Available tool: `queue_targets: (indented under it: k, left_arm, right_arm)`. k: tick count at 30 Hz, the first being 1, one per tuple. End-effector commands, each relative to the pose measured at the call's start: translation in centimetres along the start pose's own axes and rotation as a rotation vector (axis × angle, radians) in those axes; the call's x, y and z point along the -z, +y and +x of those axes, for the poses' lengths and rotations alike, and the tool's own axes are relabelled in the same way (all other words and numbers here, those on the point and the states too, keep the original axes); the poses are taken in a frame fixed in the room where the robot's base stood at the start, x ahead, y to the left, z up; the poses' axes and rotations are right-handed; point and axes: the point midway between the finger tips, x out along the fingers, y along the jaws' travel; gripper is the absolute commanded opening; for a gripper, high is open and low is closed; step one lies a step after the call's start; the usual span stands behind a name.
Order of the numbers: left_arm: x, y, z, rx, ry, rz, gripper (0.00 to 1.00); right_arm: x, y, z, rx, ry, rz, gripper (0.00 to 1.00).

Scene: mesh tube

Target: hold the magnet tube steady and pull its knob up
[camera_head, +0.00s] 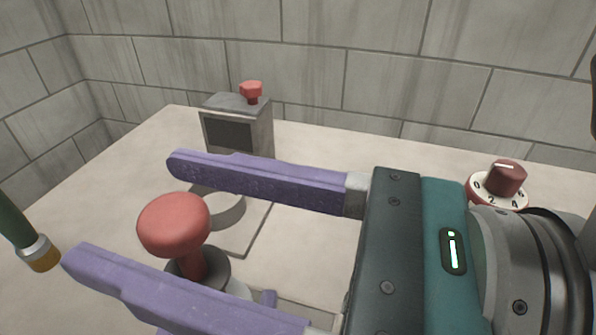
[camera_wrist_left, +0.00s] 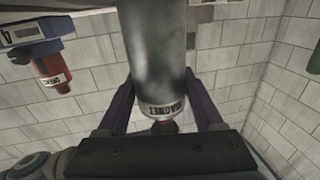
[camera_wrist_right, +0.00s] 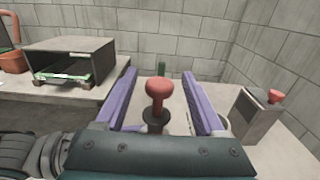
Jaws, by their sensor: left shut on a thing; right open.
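The magnet tube (camera_wrist_left: 157,55) is a grey metallic cylinder with a white MAGNET label, upside down in the left wrist view. My left gripper (camera_wrist_left: 160,88) is shut on it, one finger on each side. The red knob (camera_head: 174,226) stands on a short stem above a dark collar (camera_head: 212,272) at the tube's top. My right gripper (camera_head: 118,208) is open, with its purple fingers on either side of the knob. The right wrist view shows the knob (camera_wrist_right: 159,90) between the fingers, apart from both. In the head view, the right gripper hides much of the tube.
A grey box (camera_head: 238,128) with a red knob stands at the back of the pale table (camera_head: 310,150). A red dial (camera_head: 506,178) is at the right. A green rod with a brass end (camera_head: 20,232) is at the left edge.

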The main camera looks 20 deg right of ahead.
Motion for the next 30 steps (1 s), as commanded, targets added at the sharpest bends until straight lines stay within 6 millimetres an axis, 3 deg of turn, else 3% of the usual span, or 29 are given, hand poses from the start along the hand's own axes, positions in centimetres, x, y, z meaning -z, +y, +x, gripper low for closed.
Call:
queue_targets:
  k: [6, 12, 18, 28, 29, 30]
  left_arm:
    - [-0.2, 0.0, -0.1, 0.0, -0.005, 0.001, 0.0]
    - [-0.2, 0.0, -0.1, 0.0, -0.005, 0.0, 0.0]
    - [-0.2, 0.0, -0.1, 0.0, -0.005, 0.0, 0.0]
    - [-0.1, 0.0, 0.0, 0.0, -0.004, 0.0, 0.0]
    - [-0.1, 0.0, 0.0, 0.0, -0.004, 0.0, 0.69]
    - [-0.1, 0.0, 0.0, 0.0, -0.004, 0.0, 0.74]
  right_arm:
    - [0.2, 0.0, -4.4, 0.002, 0.005, 0.005, 0.71]
    - [0.1, 0.0, -7.3, 0.002, 0.002, 0.004, 0.71]
    - [-0.1, 0.0, -8.4, 0.002, -0.003, 0.0, 0.71]
    - [-0.1, 0.0, -8.5, 0.002, -0.003, 0.0, 0.71]
    - [-0.1, 0.0, -8.5, 0.002, -0.003, 0.0, 0.71]
    - [-0.1, 0.0, -8.4, 0.002, -0.003, 0.0, 0.71]
